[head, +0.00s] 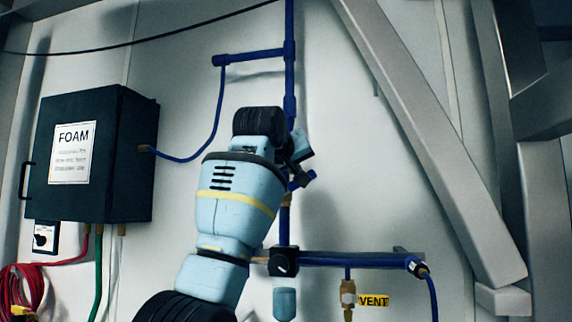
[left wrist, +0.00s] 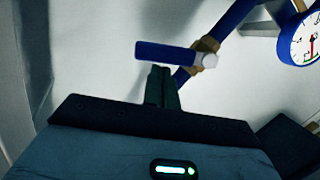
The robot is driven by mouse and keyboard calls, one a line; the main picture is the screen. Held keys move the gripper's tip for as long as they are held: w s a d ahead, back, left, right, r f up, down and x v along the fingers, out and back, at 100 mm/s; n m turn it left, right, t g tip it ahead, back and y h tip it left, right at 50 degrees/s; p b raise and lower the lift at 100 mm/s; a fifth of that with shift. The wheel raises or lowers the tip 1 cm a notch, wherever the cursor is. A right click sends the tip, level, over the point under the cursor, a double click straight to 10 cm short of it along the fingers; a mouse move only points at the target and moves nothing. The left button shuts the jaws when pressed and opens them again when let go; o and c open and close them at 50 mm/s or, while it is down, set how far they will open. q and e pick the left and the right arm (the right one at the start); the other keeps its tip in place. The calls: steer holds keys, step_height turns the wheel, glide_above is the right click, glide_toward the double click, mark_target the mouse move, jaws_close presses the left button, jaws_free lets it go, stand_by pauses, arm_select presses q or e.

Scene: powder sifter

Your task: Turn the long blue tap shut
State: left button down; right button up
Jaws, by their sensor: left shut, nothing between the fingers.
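The long blue tap handle (left wrist: 165,54) shows in the left wrist view, reaching left from a brass valve (left wrist: 207,45) on a blue pipe (left wrist: 235,18). The handle lies at an angle to the pipe. My left gripper (left wrist: 162,72) is shut and empty, with its fingertips just below the handle's middle; I cannot tell whether they touch it. In the head view my left arm covers much of the upright blue pipe (head: 289,60). My left gripper (head: 304,178) is beside that pipe there, and the tap is mostly hidden. My right gripper is in neither view.
A round gauge (left wrist: 304,40) is at the right in the left wrist view. In the head view, a dark FOAM box (head: 95,155) hangs at left. A horizontal blue pipe (head: 350,259), a brass valve (head: 347,295) and a yellow VENT tag (head: 374,300) are at lower right. Grey beams (head: 430,130) stand at right.

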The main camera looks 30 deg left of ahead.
arm_select(q)
steer(key=d+f+m, duration=0.1)
steer(key=d+f+m+y, duration=0.1)
steer(key=m, duration=0.1)
steer(key=shift+w+f, duration=0.15)
steer(key=shift+w, duration=0.1)
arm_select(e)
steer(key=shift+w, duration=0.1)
arm_select(q)
steer(key=shift+f, duration=0.15)
stand_by(0.6)
